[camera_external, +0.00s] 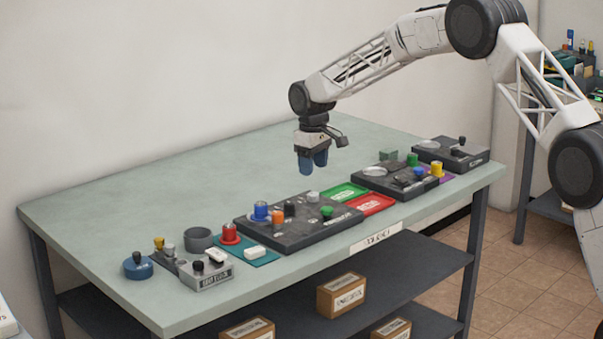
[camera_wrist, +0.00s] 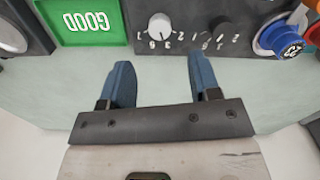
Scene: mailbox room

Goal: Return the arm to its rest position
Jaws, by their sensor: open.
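My gripper (camera_external: 312,161) hangs from the arm above the table, higher than the black control panel (camera_external: 290,236). It points downward. In the wrist view its two blue fingers (camera_wrist: 160,80) stand apart with nothing between them. The arm reaches in from the right and is bent at the elbow. The fingers appear clear of the tabletop and of the panel.
The green table (camera_external: 200,140) has bare room at the back. Along its front are a green GOOD tray (camera_external: 343,192), a red tray (camera_external: 371,205), another black panel (camera_external: 395,180) with knobs, and a blue round object (camera_external: 138,266). Labelled boxes (camera_external: 341,294) sit on the shelf below.

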